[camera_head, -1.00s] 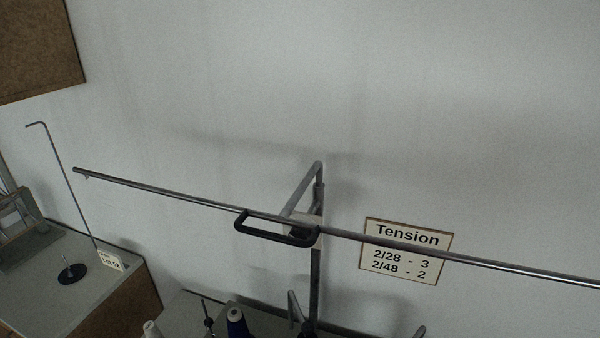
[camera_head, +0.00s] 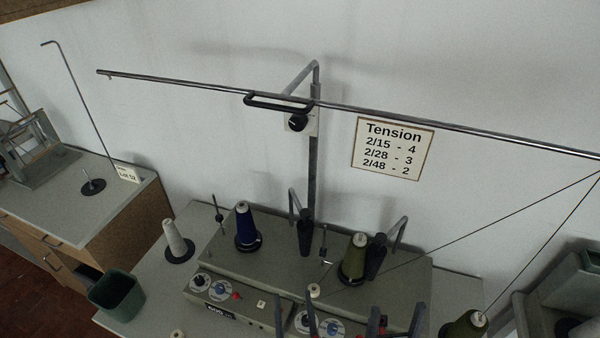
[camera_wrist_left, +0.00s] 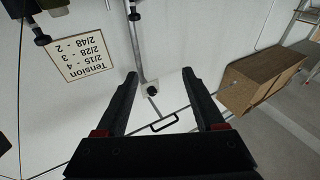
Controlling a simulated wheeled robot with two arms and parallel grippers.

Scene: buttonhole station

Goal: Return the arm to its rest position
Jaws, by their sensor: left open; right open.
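My left gripper (camera_head: 295,314) shows only as dark fingertips at the bottom edge of the head view, pointing up in front of the machine. In the left wrist view the left gripper (camera_wrist_left: 162,72) is open, with its two dark fingers apart and nothing between them. My right gripper (camera_head: 395,319) shows as two separate dark fingertips at the bottom edge, right of the left one. It looks open and empty. The rest of both arms is out of view.
A grey machine (camera_head: 222,255) holds a blue cone (camera_head: 246,226) and an olive cone (camera_head: 354,258). A rod (camera_head: 200,87) with a black handle (camera_head: 280,102) crosses above. A tension sign (camera_head: 393,149) hangs behind. A green bin (camera_head: 118,296) stands left.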

